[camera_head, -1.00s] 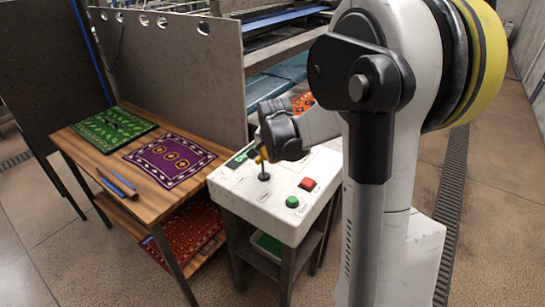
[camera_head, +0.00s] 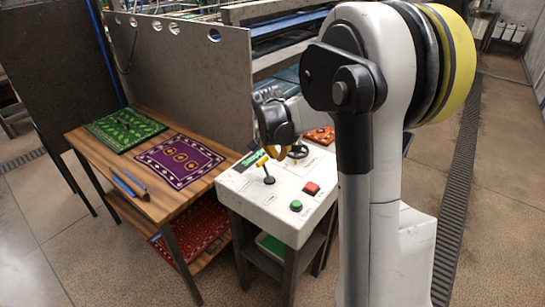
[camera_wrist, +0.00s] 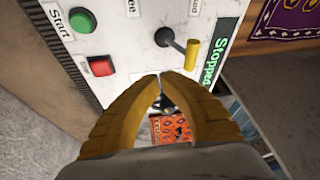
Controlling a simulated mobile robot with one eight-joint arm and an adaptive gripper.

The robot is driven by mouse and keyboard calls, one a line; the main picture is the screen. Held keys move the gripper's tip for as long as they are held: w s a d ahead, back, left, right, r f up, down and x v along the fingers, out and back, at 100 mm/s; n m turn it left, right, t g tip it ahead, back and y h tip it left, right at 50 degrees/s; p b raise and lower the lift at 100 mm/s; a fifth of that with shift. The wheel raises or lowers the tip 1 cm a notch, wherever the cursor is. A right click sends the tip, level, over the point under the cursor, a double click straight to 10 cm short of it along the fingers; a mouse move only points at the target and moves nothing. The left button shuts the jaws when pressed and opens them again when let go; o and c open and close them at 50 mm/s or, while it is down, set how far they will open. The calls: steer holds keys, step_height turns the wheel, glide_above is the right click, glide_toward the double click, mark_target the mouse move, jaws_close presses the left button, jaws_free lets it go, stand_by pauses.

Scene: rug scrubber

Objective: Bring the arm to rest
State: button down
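The panel carries a green Start button (camera_head: 296,205) and a red button (camera_head: 312,188). Its display (camera_wrist: 216,52) reads "Stopped". My arm hides part of the panel's right side.
A wooden table (camera_head: 150,210) left of the panel holds a green rug (camera_head: 122,128), a purple rug (camera_head: 180,160) and blue-handled tools (camera_head: 128,187). A grey partition (camera_head: 185,75) stands behind. Open floor lies at the right, beside a drain grate (camera_head: 455,190).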

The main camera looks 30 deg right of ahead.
steer(key=w+p+v, duration=0.1)
steer(key=p+v, duration=0.1)
steer(key=v, duration=0.7)
steer(key=s+a+r+n+t+y+b, duration=0.25)
steer(key=s+a+n, duration=0.45)
steer(key=s+a, duration=0.5)
steer(key=s+a+f+n+t+b, duration=0.1)
steer(key=s+a+f+n, duration=0.3)
steer(key=s+a, duration=0.3)
steer(key=s+n, duration=0.1)
steer(key=s, duration=0.2)
steer(key=shift+a+y+b, duration=0.2)
steer(key=shift+y+b, duration=0.1)
steer(key=shift+y, duration=0.05)
steer(key=shift+s+t, duration=0.1)
steer(key=shift+t, duration=0.15)
